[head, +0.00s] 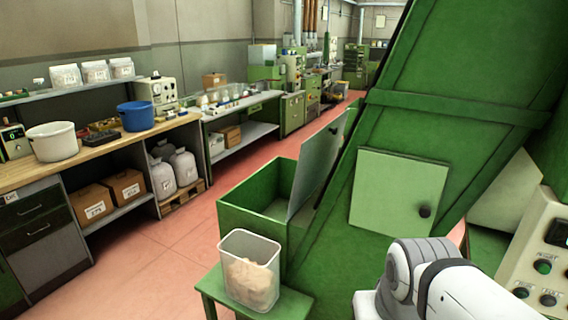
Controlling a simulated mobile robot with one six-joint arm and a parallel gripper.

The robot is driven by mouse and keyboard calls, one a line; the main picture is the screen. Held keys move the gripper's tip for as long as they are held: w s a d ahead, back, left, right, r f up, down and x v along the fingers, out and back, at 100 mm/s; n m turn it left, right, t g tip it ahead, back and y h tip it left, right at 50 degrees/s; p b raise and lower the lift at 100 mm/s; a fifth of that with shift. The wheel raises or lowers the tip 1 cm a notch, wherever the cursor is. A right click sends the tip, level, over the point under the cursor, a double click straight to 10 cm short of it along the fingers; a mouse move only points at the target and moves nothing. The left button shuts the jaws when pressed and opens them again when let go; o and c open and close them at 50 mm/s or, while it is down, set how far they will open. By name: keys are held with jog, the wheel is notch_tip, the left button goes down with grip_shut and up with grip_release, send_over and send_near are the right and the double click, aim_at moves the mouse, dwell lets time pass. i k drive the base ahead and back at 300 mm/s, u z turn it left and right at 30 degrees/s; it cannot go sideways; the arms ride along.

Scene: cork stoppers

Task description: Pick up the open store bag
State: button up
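I cannot tell for sure which thing is the open store bag. Several small whitish bags with labels (95,71) stand in a row on the shelf above the left bench. Larger whitish sacks (184,167) stand under that bench on a wooden pallet; whether any is open is too small to tell. A clear container (249,270) with beige material in it stands on a green stool (211,289) in front. Part of my white and grey arm shows at the lower right. My gripper is not in view.
The wooden bench (92,149) carries a white tub (53,142), a blue bucket (136,116) and instruments. Cardboard boxes (92,203) sit below. A large green machine (400,130) with a green bin (262,205) blocks the right. The reddish floor (160,262) between is free.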

aim_at(251, 271)
jog(key=i, duration=1)
jog(key=u, duration=0.05)
